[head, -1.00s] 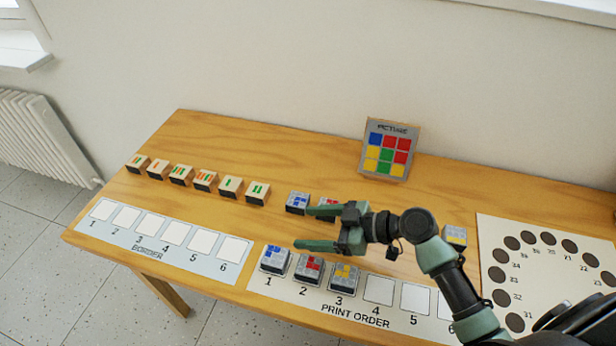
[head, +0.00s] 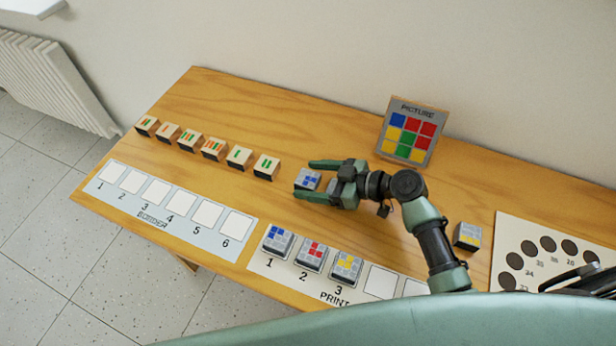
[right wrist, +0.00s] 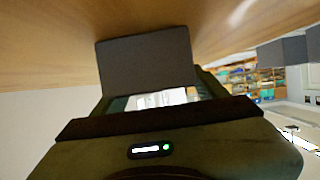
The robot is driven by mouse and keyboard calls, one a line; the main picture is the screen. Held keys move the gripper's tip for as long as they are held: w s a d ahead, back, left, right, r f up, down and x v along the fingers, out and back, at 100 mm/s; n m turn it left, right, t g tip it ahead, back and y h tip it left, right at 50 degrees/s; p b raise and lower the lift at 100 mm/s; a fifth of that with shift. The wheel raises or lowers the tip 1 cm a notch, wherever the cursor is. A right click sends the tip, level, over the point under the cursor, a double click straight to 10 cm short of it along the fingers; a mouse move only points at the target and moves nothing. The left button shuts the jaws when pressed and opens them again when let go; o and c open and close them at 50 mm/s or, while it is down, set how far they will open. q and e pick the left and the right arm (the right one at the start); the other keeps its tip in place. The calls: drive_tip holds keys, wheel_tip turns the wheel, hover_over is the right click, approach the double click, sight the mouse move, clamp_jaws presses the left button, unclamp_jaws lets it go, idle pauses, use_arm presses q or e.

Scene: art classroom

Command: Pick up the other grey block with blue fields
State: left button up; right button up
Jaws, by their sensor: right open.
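The loose grey block with blue fields (head: 308,180) stands on the table behind the print order strip. My right gripper (head: 303,181) is open in the head view, with one finger on the far side of this block and one on the near side. Whether the fingers touch it I cannot tell. Another grey block with blue fields (head: 278,241) sits on square 1 of the print order strip (head: 262,263). The right wrist view shows a dark grey flat face close up, which I cannot identify. My left gripper is not in view.
Blocks with red (head: 312,257) and yellow fields (head: 346,266) sit on squares 2 and 3. The picture board (head: 411,132) stands behind. Several striped blocks (head: 213,149) line the left, behind the border strip (head: 135,206).

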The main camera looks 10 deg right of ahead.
drive_tip(key=shift+x, duration=1.05)
drive_tip(key=c, duration=1.5)
drive_tip(key=shift+o, duration=0.2)
